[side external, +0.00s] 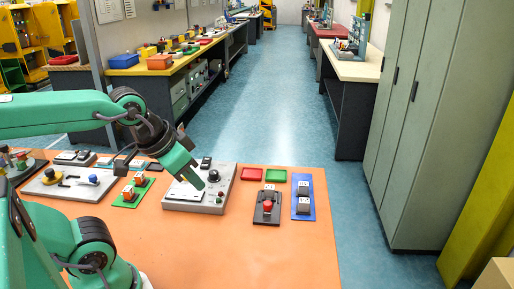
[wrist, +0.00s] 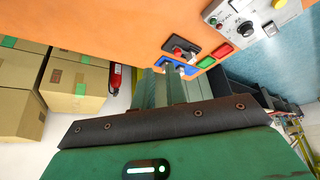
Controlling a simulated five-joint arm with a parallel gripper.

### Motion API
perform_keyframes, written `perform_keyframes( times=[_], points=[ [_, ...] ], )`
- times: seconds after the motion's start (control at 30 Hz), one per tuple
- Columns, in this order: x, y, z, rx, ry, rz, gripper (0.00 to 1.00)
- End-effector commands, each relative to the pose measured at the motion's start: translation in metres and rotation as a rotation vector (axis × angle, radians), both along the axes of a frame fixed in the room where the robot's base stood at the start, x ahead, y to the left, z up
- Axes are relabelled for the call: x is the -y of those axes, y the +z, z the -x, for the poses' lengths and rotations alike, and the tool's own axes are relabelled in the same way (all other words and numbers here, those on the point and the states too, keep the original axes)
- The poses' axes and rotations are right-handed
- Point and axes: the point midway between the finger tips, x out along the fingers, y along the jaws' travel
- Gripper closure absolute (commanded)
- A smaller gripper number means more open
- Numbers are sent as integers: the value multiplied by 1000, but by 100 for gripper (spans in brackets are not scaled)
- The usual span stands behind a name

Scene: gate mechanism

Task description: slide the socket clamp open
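A dark base (side external: 259,218) with a red knob (side external: 268,206) on it stands on the orange table, right of the grey control panel. It looks like the socket clamp, though I cannot be sure. In the wrist view the same dark unit (wrist: 194,50) is near the top centre with its red knob (wrist: 178,52). How far its slide stands open is too small to tell. My gripper (side external: 199,185) hangs above the grey panel, left of the dark unit and apart from it. It seems to hold nothing. Its finger gap cannot be made out.
The grey control panel (side external: 176,204) has a dark knob and a red button. The table front is clear.

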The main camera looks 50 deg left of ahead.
Motion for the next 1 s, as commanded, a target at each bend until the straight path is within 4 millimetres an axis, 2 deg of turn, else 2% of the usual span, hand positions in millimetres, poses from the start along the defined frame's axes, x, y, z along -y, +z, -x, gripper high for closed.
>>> perform_keyframes(
  times=[0.03, 0.13, 0.17, 0.47, 0.73, 1.0],
  points=[
    [0, 0, -1, -1, 0, 0, 76],
    [0, 1, -3, -6, 0, -1, 57],
    [0, 1, -5, -10, 0, -1, 53],
    [-4, 4, -35, -74, 3, -5, 53],
    [-9, 0, -77, -155, 2, -9, 53],
    [-16, -15, -122, -236, 3, -11, 53]
  ],
)
